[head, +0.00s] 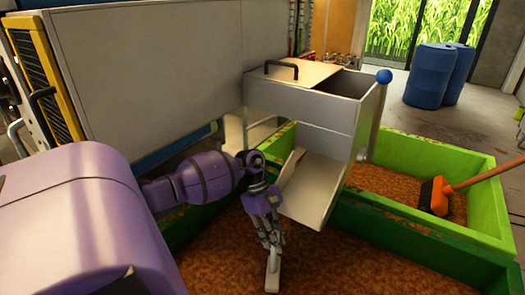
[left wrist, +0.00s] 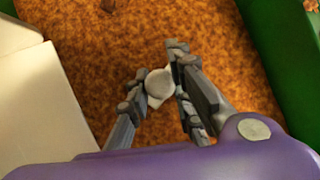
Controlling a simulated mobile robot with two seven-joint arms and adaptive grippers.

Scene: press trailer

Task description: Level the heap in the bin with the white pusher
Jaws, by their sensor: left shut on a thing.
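The white pusher (head: 272,272) hangs upright below my left gripper (head: 268,240), which is shut on its upper end. In the left wrist view the round top of the pusher (left wrist: 159,84) sits between the fingers of my left gripper (left wrist: 157,92). The brown, crumbly heap (head: 320,262) fills the front green bin (head: 420,258) under the pusher. I cannot tell whether the pusher's lower end touches the heap. My right gripper is not in view.
A grey metal chute (head: 318,188) slopes down into the bin just right of my left gripper. A second green bin (head: 490,210) behind holds more brown material and an orange brush (head: 436,196). Blue barrels (head: 428,76) stand far back.

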